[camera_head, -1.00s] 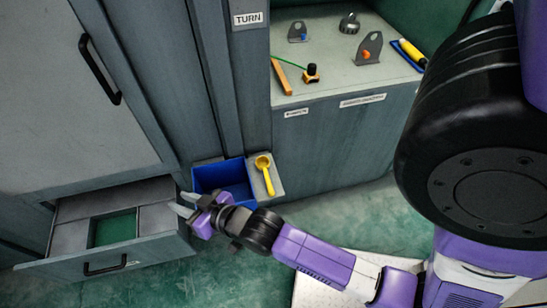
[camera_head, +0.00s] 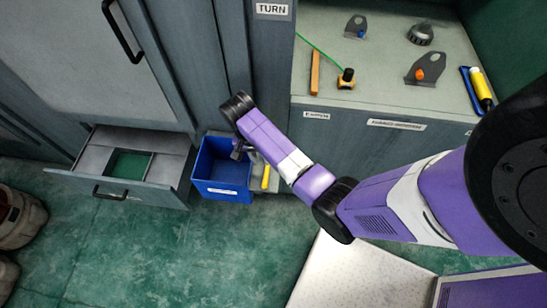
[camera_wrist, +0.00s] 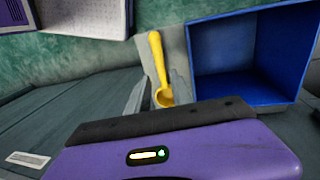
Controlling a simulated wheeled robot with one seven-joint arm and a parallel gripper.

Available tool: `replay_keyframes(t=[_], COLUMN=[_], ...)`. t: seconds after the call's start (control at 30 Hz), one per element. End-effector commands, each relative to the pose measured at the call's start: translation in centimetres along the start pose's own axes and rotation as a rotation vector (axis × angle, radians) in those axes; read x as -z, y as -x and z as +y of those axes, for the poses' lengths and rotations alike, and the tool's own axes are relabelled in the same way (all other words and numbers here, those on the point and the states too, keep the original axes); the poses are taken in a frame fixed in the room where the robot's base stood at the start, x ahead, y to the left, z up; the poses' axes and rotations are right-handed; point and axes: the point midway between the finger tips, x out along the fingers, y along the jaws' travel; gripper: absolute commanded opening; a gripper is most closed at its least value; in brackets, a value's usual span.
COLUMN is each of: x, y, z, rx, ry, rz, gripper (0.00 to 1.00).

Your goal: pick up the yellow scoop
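The yellow scoop (camera_wrist: 159,65) lies on a small grey ledge beside the blue bin (camera_wrist: 244,95) in the wrist view. Its bowl points toward my gripper and its handle points away. My gripper (camera_wrist: 160,86) is open, with a grey finger on either side of the scoop near its bowl; I see no contact. In the head view only part of the scoop's handle (camera_head: 266,177) shows, right of the blue bin (camera_head: 222,186); my arm hides the rest. My gripper is mostly hidden there too.
An open drawer (camera_head: 170,167) stands left of the bin. The grey counter (camera_head: 385,75) behind holds metal brackets, a yellow-black item, an orange bar and a yellow tube in a blue tray. Green floor is clear in front.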

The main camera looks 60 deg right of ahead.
Motion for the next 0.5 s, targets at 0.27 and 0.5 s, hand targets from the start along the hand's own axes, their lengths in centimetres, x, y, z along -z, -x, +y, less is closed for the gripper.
replay_keyframes(t=[0.27,0.5], x=[-0.3,-0.4], y=[-2.4,-5.3], z=[0.2,0.0], rx=[-0.009,-0.009], ry=[-0.022,-0.021], rz=[-0.009,-0.009], gripper=[0.27,0.27])
